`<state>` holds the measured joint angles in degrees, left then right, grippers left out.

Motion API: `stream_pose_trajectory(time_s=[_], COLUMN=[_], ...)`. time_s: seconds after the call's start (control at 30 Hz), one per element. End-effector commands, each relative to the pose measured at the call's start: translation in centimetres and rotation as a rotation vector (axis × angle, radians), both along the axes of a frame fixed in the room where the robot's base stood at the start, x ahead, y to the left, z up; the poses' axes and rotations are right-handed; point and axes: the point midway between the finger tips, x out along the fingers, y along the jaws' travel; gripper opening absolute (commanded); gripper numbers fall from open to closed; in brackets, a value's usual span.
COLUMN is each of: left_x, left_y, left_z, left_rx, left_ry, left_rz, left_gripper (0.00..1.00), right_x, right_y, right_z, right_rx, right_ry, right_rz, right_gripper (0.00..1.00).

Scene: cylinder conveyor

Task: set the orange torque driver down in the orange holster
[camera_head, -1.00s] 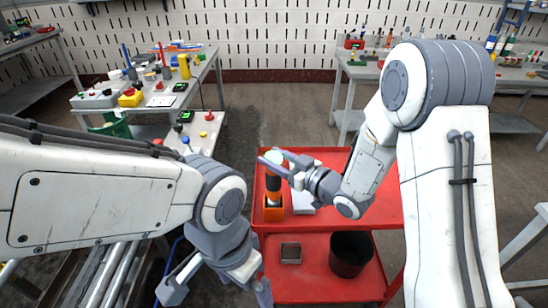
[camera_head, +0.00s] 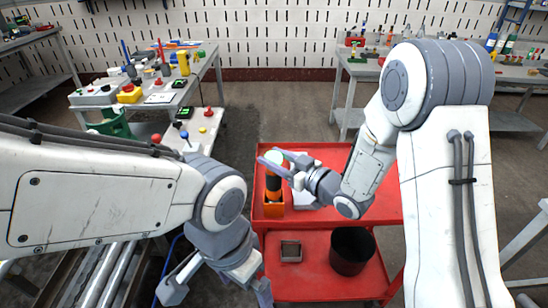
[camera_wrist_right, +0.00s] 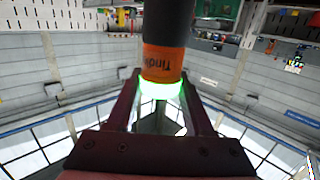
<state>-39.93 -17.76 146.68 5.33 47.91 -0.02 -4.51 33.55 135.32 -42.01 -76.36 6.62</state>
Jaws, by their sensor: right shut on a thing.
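The orange and black torque driver (camera_head: 273,185) stands roughly upright over the red cart. My right gripper (camera_head: 275,162) is shut on its upper end. The right wrist view shows the driver's black body and orange band (camera_wrist_right: 163,60) between the fingers, with a glowing green ring. The orange holster (camera_head: 272,208) is at the cart top's left edge, directly below the driver. The driver's lower end meets the holster in the picture; I cannot tell how deep it sits. My left gripper (camera_head: 217,291) is low at the front, fingers apart, empty.
A cluttered bench (camera_head: 150,100) stands at the left. Rollers (camera_head: 105,275) lie at lower left.

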Motion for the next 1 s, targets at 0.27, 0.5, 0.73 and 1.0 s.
stream_pose_trajectory(time_s=[0.27, 0.5, 0.73, 1.0], left_x=[0.0, 0.0, 0.0, 0.0], left_y=[0.0, 0.0, 0.0, 0.0], left_z=[-1.09, -1.0, -1.01, -1.01], left_rx=[0.0, 0.0, 0.0, 0.0], left_ry=[0.0, 0.0, 0.0, 0.0], left_rz=[0.0, 0.0, 0.0, 0.0], left_gripper=[1.0, 1.0, 1.0, 1.0], right_x=[0.02, 0.02, 0.0, -0.25], right_y=[0.02, 0.02, 0.01, -0.09], right_z=[-0.97, -0.89, -0.97, -1.03], right_rx=[0.003, 0.003, 0.001, -0.001], right_ry=[-0.004, -0.004, -0.002, 0.002], right_rz=[0.0, 0.0, 0.0, 0.006], right_gripper=[0.0, 0.59, 0.87, 0.87])
